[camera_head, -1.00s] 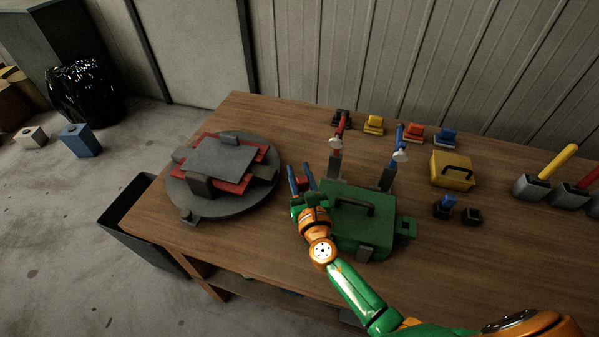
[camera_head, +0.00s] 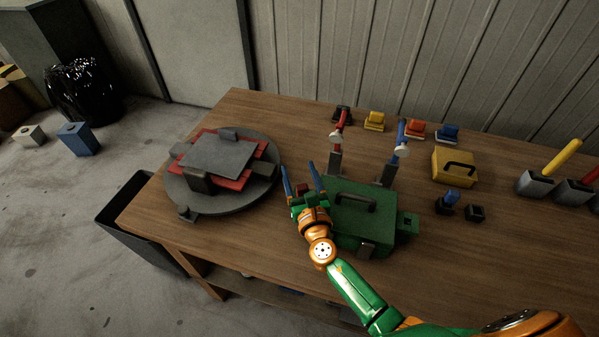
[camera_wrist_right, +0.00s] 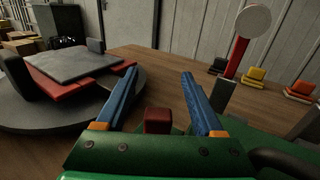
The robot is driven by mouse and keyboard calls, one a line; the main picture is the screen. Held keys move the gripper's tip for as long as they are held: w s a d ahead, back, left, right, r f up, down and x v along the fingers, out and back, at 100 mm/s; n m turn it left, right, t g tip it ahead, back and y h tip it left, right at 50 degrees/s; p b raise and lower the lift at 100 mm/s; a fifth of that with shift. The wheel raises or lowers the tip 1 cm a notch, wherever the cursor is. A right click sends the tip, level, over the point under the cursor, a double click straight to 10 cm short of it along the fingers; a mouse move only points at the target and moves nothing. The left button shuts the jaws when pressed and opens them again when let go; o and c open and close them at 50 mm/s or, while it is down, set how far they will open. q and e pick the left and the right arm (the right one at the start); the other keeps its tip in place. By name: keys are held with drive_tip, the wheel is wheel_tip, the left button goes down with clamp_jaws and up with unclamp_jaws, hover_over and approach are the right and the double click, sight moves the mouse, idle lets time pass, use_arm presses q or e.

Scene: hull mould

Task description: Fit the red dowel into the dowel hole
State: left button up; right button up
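My right gripper (camera_head: 302,178) has its two blue fingers spread wide beside the green case (camera_head: 335,225). A small dark red block (camera_head: 302,188), possibly the red dowel, lies between the fingers near the palm. It also shows in the wrist view (camera_wrist_right: 158,121), apart from both fingers. Its lower part is hidden by my gripper. A small black socket (camera_head: 475,213) on the right looks empty; I cannot tell whether it is the dowel hole. Next to it, a similar socket holds a blue piece (camera_head: 451,196). My left gripper is not in view.
A round grey plate (camera_head: 190,210) with a red and grey stacked mould (camera_head: 218,155) stands at left. Red (camera_head: 338,128) and blue (camera_head: 402,135) upright arms with white discs rise behind the case. A yellow case (camera_head: 453,168) and grey cups (camera_head: 534,184) stand at right.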

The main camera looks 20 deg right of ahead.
drive_tip(key=s, duration=0.7)
drive_tip(key=shift+a, duration=0.25)
